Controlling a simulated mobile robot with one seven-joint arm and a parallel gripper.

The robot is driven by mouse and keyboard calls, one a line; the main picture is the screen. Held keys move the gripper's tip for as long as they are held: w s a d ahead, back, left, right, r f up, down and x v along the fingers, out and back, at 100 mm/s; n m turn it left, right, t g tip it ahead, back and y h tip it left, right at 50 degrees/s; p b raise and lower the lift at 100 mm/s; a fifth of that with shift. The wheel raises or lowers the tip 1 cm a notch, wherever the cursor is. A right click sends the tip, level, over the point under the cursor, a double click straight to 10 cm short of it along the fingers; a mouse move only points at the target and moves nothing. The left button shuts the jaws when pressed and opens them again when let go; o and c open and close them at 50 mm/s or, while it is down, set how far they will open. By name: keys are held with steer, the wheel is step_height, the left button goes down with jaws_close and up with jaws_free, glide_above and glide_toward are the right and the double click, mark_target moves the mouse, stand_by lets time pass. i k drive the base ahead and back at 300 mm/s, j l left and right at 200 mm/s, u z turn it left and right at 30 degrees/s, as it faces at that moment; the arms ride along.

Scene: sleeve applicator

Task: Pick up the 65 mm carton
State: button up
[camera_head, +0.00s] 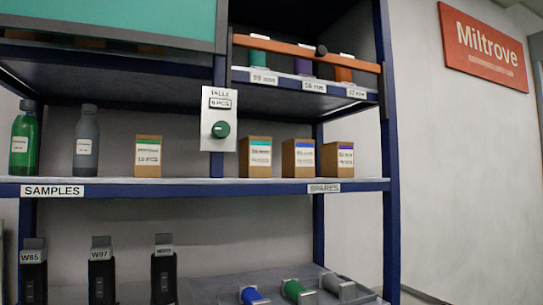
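Small brown cartons with white labels stand upright on the middle shelf. One carton (148,157) with a green-topped label stands alone, left of the tally plate. To the right of the plate stand a carton with a teal label band (255,158), a carton with a blue band (298,158) and a carton with a purple band (338,159), in a row with small gaps. The print on the labels is too small to read, so I cannot tell which one is the 65 mm carton. My gripper is not in view.
The shelf edge (120,190) carries SAMPLES and SPARES tags. A green bottle (25,140) and a grey bottle (86,140) stand at left. The tally plate (219,118) with a green knob hangs before the shelf. A barred rack (308,82) sits above; a grey tray (215,288) lies below.

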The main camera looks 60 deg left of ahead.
mark_target(298, 155)
steer(key=u, duration=1.45)
